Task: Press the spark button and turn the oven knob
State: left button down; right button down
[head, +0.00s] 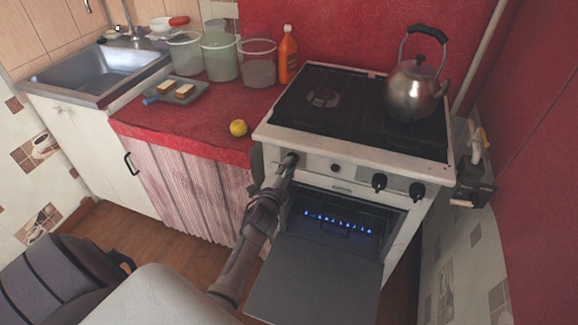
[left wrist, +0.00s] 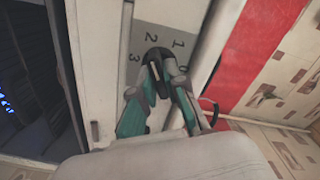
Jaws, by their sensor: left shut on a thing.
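The stove (head: 345,150) stands at the right of the counter with its oven door (head: 315,280) hanging open. A row of blue flames (head: 340,223) burns inside the oven. My left gripper (head: 289,165) is at the left end of the front panel. In the left wrist view, the gripper (left wrist: 161,82) is shut on the black oven knob (left wrist: 153,56), beside a dial marked 0 to 3. The fingers partly hide the knob. A small dark round spot, perhaps the spark button (head: 335,167), lies to the right on the panel. My right gripper is out of view.
A kettle (head: 416,88) stands on the hob. The lowered door takes up room in front of the stove.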

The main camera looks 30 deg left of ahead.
pick_arm(q)
jog(key=shift+f, duration=0.15)
jog(key=c, duration=1.2)
grip_release()
jog(key=shift+s, duration=0.1)
jog(key=v, duration=1.2)
